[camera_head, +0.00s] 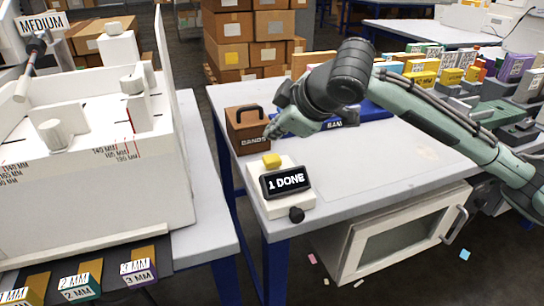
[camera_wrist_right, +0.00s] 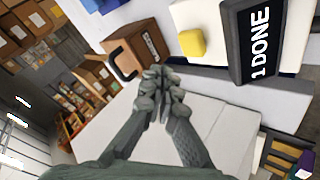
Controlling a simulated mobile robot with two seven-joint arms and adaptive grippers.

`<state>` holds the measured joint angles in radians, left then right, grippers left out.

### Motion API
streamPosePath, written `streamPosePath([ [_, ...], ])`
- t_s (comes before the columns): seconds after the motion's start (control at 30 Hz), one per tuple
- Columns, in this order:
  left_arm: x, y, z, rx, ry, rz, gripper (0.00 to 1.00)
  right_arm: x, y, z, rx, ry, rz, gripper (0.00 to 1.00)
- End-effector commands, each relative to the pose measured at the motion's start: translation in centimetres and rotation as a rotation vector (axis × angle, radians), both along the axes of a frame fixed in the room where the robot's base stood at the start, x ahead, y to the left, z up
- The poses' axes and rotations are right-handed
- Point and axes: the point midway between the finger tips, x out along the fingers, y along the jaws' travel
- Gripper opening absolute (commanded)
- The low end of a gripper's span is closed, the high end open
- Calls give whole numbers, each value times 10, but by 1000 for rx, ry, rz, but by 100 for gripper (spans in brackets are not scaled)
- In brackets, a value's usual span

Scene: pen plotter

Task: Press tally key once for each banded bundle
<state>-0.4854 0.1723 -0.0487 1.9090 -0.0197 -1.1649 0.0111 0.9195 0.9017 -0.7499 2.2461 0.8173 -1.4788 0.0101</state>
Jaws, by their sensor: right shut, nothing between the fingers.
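The tally counter (camera_head: 284,203) is a white box at the near left corner of the right-hand table, with a yellow key (camera_head: 271,160) on top. Its black display (camera_head: 287,183) reads "1 DONE". My right gripper (camera_head: 272,132) is shut and empty, behind and above the key, apart from it and in front of the brown box. The right wrist view shows the closed fingers (camera_wrist_right: 165,95), with the yellow key (camera_wrist_right: 190,43) beyond them and the display (camera_wrist_right: 257,40) to the right. I cannot make out any banded bundle for certain. My left gripper is out of view.
A brown handled box (camera_head: 248,130) labelled "BANDS" stands behind the counter. A blue tray (camera_head: 375,112), partly hidden by my right arm, lies farther back. Coloured labelled blocks (camera_head: 452,76) crowd the back right. A white machine (camera_head: 90,190) fills the left. The table's middle is clear.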

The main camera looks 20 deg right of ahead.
Motion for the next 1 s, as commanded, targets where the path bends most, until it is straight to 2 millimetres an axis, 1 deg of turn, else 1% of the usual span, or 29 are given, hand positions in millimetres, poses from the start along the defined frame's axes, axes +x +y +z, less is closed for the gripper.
streamPosePath([
  [0.1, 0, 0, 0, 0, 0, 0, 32, 0, 1, 12, 1, -2, 1, 0],
  [0.23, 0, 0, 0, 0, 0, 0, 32, 0, 0, 18, 0, 0, 0, 0],
  [1.0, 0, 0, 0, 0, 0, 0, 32, 0, 0, 19, 0, 1, 1, 0],
])
